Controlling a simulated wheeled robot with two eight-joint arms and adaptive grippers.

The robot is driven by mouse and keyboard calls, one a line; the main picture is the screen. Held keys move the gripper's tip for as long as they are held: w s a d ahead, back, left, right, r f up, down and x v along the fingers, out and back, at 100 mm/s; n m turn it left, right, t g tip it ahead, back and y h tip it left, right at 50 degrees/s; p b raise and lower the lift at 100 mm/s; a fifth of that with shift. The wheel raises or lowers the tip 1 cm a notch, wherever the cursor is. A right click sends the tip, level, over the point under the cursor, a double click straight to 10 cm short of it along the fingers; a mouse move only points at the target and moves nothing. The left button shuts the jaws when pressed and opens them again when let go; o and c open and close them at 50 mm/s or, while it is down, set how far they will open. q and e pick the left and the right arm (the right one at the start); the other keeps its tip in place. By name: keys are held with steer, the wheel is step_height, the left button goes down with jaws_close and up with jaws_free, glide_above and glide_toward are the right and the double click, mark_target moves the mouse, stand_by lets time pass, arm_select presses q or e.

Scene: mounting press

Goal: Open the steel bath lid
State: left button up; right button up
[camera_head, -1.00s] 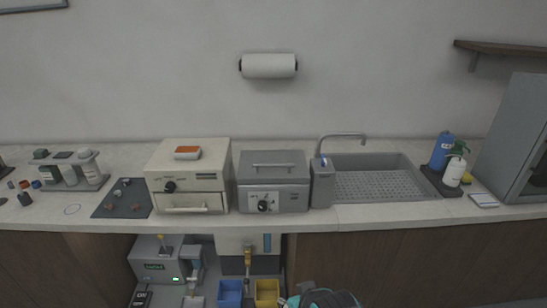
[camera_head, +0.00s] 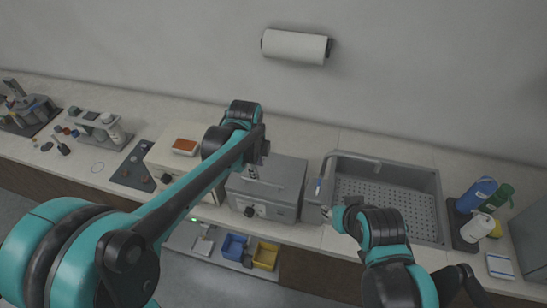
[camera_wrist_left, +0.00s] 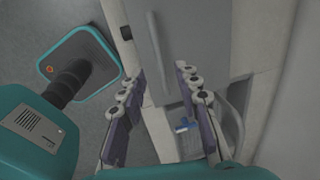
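The steel bath (camera_head: 288,197) is a grey box with a dial on its front, on the counter between the cream oven and the sink. Its lid (camera_head: 287,173) is down and has a bar handle (camera_head: 266,183). My left gripper (camera_head: 254,168) is over the lid's left part, close to the handle, and hides some of it. In the left wrist view my left gripper (camera_wrist_left: 160,88) has its fingers apart with nothing between them. The lid handle (camera_wrist_left: 156,50) runs ahead of the fingertips, apart from them.
The cream oven (camera_head: 163,160) stands left of the bath, partly behind my left arm. The sink (camera_head: 432,190) and its faucet (camera_head: 329,170) are to the right. Blue (camera_head: 234,246) and yellow (camera_head: 266,256) bins sit below the counter.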

mark_target(259, 182)
arm_select(q)
steer(key=f, duration=0.2)
steer(key=f+b, duration=0.1)
steer(key=f, duration=0.2)
steer(key=w+f, duration=0.1)
steer(key=f, duration=0.1)
steer(key=shift+w+d+f, duration=0.1)
steer(key=shift+f, duration=0.15)
jaws_close()
